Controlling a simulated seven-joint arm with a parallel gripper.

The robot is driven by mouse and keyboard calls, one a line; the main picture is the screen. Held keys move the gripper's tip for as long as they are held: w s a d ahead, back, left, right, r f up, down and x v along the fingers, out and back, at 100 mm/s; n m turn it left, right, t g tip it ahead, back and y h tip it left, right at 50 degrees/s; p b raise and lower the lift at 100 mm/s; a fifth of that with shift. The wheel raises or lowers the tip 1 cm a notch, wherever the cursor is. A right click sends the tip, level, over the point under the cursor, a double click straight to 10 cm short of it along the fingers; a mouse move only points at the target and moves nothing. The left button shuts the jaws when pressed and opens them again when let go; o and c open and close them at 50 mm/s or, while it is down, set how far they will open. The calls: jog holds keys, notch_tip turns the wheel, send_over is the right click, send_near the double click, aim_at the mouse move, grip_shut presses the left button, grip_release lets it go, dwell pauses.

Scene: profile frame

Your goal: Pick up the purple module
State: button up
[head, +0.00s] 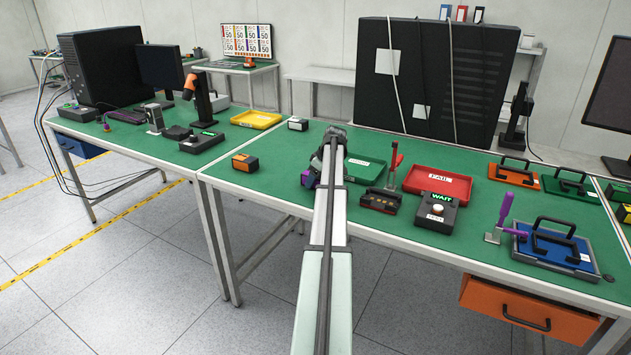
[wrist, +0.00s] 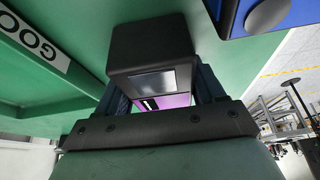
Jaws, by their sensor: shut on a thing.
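The purple module (head: 308,180) is at my gripper (head: 322,168), over the front part of the right green table, in the head view. My arm hides part of it. In the wrist view the module is a black block (wrist: 150,42) with a purple face (wrist: 168,101) and a grey panel, between the two fingers of my gripper (wrist: 160,84). The gripper is shut on it. I cannot tell whether the module touches the table or is just above it.
A green tray (head: 366,171), labelled GOOD in the wrist view (wrist: 32,42), lies right of my gripper. Beyond are a red FAIL tray (head: 437,184), a WAIT box (head: 435,212) and a blue fixture (head: 552,246). An orange module (head: 244,163) and a white module (head: 298,124) stand left.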

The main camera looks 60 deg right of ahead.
jog(key=shift+c, duration=1)
notch_tip(320, 180, up, 10)
jog(key=shift+r, duration=0.25)
